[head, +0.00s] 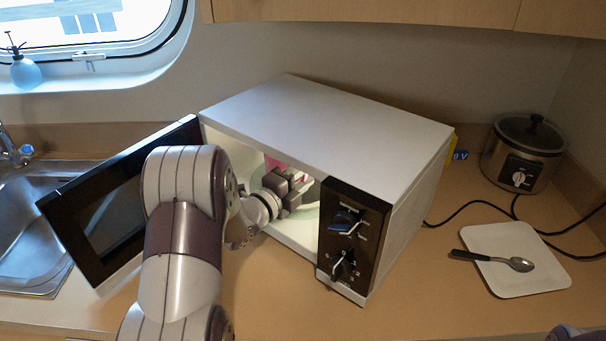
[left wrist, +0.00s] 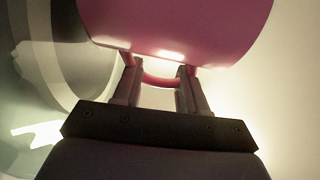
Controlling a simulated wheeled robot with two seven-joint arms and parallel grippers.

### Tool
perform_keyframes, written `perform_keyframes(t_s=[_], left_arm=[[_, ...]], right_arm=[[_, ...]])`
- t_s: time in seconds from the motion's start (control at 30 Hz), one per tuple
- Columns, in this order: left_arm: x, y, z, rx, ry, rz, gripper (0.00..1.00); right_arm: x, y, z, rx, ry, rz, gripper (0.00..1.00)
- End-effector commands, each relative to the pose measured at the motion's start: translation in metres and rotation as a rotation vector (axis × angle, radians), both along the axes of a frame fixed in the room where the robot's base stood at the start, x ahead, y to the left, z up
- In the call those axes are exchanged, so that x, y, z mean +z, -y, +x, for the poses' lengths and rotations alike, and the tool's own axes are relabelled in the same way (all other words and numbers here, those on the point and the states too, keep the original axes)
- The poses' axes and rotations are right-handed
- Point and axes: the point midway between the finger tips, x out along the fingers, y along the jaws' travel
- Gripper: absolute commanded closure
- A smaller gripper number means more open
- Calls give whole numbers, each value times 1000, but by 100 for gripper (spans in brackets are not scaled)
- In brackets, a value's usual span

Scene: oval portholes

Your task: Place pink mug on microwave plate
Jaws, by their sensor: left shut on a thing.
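The microwave (head: 330,130) stands on the counter with its door (head: 105,200) swung open to the left. My left gripper (head: 290,185) reaches inside the cavity. In the left wrist view, my left gripper (left wrist: 160,88) is shut on the handle of the pink mug (left wrist: 180,25). Only a small patch of the pink mug (head: 272,162) shows in the head view, behind the gripper. Part of the pale microwave plate (head: 309,215) shows below the gripper. A curved glassy rim, perhaps the plate, shows at the left of the wrist view. I cannot tell whether mug and plate touch.
The control panel (head: 350,238) borders the opening on the right. A square white plate (head: 515,260) with a spoon (head: 495,259) lies on the right counter, near a slow cooker (head: 525,152) and black cords. A sink (head: 30,235) is at the left.

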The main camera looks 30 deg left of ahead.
Motion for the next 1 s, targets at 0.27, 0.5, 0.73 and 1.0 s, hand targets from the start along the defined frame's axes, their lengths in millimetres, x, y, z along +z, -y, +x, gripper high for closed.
perform_keyframes(t_s=[0.27,0.5,0.73,1.0], left_arm=[[-4,0,0,0,0,-1,55],[-3,0,0,-1,-1,-1,33],[0,-2,-4,1,-1,0,33],[-1,-15,-62,5,-1,-1,33]], right_arm=[[-5,0,0,0,0,0,57],[-4,0,0,0,0,0,57],[0,0,0,0,0,0,57],[-10,0,0,0,0,0,57]])
